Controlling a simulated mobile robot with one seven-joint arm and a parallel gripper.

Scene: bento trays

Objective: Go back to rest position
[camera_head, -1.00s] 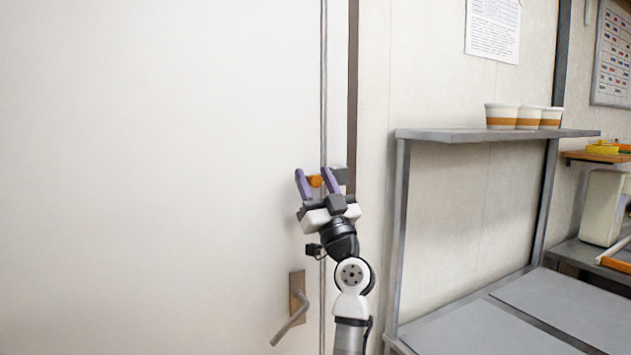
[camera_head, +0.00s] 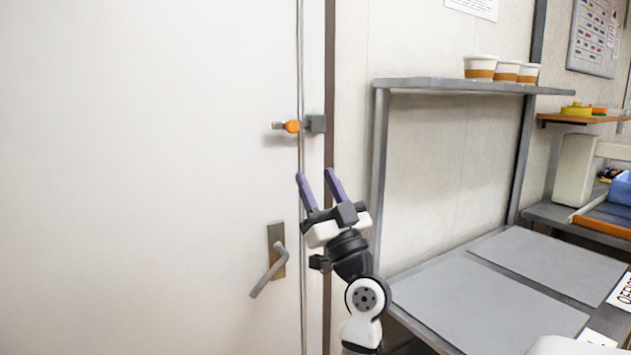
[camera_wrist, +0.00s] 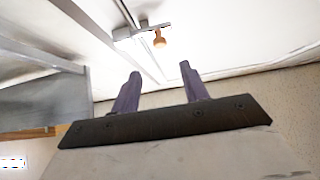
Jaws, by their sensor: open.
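My gripper (camera_head: 316,178) is open and empty, its two purple fingers pointing up in front of the door edge. It is below and apart from the orange knob (camera_head: 292,126) of the door latch. The latch has a grey block (camera_head: 317,124) at the door frame. In the wrist view my gripper (camera_wrist: 160,82) shows both fingers spread, with the orange knob (camera_wrist: 159,40) beyond them and nothing between them. The white door (camera_head: 140,150) looks closed, with a grey lever handle (camera_head: 268,275) below left of my gripper.
A metal shelf (camera_head: 430,84) with several paper cups (camera_head: 480,68) stands to the right. Below it is a counter with grey panels (camera_head: 550,262). Farther right are a wooden shelf (camera_head: 590,119) and a white machine (camera_head: 574,168). The space before the door at left is clear.

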